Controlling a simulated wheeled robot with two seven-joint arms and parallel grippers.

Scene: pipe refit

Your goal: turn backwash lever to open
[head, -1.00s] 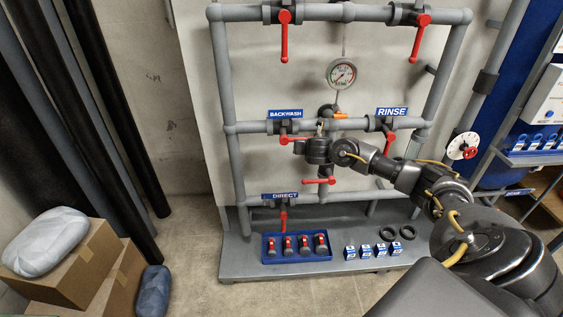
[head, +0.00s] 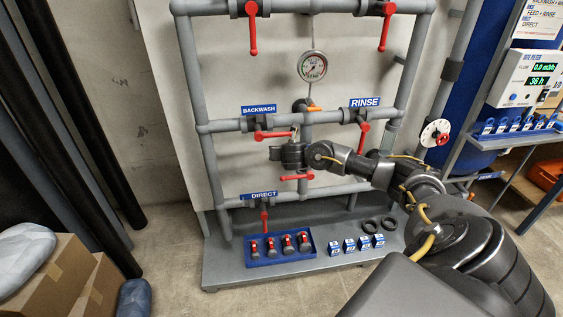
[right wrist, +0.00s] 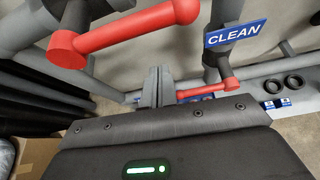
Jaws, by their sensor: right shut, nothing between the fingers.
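The red backwash lever (head: 274,135) lies horizontal, pointing right from its valve under the BACKWASH sign (head: 259,110). My right gripper (head: 277,153) is just below the lever in the head view. In the right wrist view a red lever, seemingly the backwash one (right wrist: 125,32), crosses the top, beyond the gripper fingers (right wrist: 157,84). The fingers are shut with nothing between them, and the lever appears clear of them. My left gripper is not in view.
Another red lever (right wrist: 208,90) sits by the CLEAN sign (right wrist: 236,33), close to the fingers. The rinse lever (head: 363,138) hangs down to the right. A pressure gauge (head: 313,66) is above. A blue tray (head: 281,260) of red-handled valves stands on the base.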

